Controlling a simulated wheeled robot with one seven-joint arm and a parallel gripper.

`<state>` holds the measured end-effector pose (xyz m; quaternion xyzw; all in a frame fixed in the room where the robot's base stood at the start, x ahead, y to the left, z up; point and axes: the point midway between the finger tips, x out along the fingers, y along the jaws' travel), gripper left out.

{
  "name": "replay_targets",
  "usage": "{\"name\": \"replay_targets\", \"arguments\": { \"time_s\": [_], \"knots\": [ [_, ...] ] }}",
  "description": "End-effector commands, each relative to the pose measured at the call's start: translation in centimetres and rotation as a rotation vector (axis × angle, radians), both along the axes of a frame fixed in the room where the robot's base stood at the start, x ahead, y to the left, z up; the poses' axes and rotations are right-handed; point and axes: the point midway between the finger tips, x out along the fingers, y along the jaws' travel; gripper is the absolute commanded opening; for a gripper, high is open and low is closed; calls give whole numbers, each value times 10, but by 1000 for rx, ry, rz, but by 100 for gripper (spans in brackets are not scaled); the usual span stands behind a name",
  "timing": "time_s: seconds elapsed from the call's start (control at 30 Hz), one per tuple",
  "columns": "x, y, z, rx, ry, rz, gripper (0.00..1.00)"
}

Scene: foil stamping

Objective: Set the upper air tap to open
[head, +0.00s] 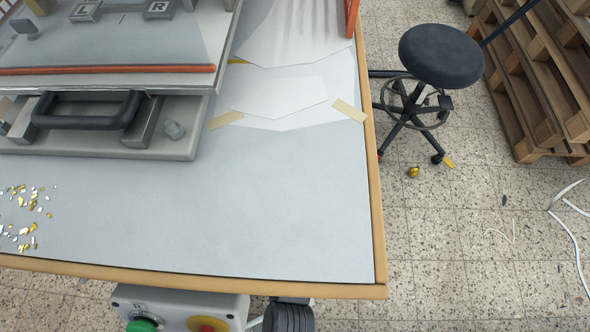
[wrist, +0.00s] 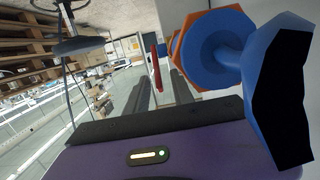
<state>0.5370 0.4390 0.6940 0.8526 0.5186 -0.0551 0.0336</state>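My gripper (wrist: 160,82) shows only in the wrist view, with two dark fingers standing apart and nothing seen held between them. A thin red upright part (wrist: 156,68) shows in line with the gap, beyond or near the fingertips; I cannot tell whether it is a tap lever. A large blue rounded part (wrist: 215,50) with an orange hexagonal rim (wrist: 177,48) fills the upper right, very close to the camera and beside the fingers. I cannot tell whether it belongs to an air tap. No air tap can be made out in the head view.
In the head view, a press (head: 190,143) with a black handle stands on the grey-topped table (head: 270,200). A control box (head: 175,300) with a green button hangs below the front edge. A stool (head: 440,55) and pallets (head: 535,75) stand right; some floor between is open.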

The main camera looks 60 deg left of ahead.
Motion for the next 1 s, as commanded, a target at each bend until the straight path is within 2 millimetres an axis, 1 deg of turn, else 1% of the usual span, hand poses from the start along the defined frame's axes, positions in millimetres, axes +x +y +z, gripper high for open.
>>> {"name": "replay_targets", "arguments": {
  "time_s": [0.17,0.4,0.6,0.73,1.0],
  "knots": [
    [-6,-11,1,1,1,1,29],
    [-24,-44,5,-3,1,1,29],
    [-33,-64,9,-1,0,0,29],
    [-36,-68,9,0,0,0,29],
    [-36,-69,10,0,0,0,29]
  ]
}}
